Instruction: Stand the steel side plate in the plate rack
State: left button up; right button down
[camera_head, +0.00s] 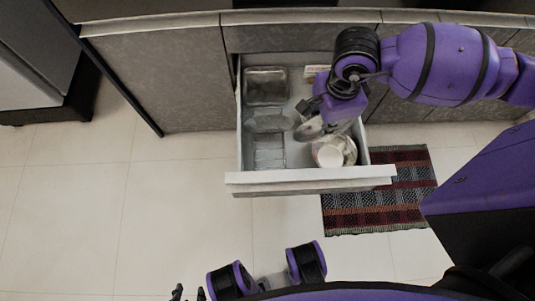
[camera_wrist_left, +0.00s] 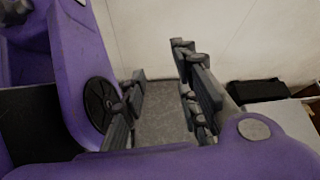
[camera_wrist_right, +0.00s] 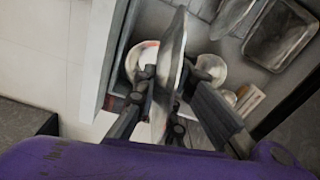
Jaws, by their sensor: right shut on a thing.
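The steel side plate (camera_wrist_right: 172,62) is gripped between the fingers of my right gripper (camera_wrist_right: 163,108) and shows nearly edge-on in the right wrist view. In the head view the plate (camera_head: 308,129) is a small grey disc under my right gripper (camera_head: 326,122), over the open drawer (camera_head: 310,178). It is tilted, and I cannot tell whether it touches anything. My left gripper (camera_wrist_left: 165,108) is open and empty in the left wrist view, away from the drawer. I cannot make out the plate rack clearly in any view.
The drawer holds a steel tray (camera_head: 266,86), clear containers (camera_head: 269,153) on the left and a white bowl (camera_head: 329,156) at the front right. The right wrist view shows bowls (camera_wrist_right: 212,68) close to the fingers. A striped mat (camera_head: 375,212) lies on the floor.

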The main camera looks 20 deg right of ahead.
jog(key=w+a+f+m+b, duration=0.2)
jog(key=w+a+f+b, duration=0.4)
jog(key=a+f, duration=0.6)
jog(key=shift+w+f, duration=0.85)
jog(key=shift+f, duration=0.5)
jog(key=shift+f, duration=0.15)
jog(key=c, duration=1.8)
grip_release()
jog(key=shift+c, duration=0.2)
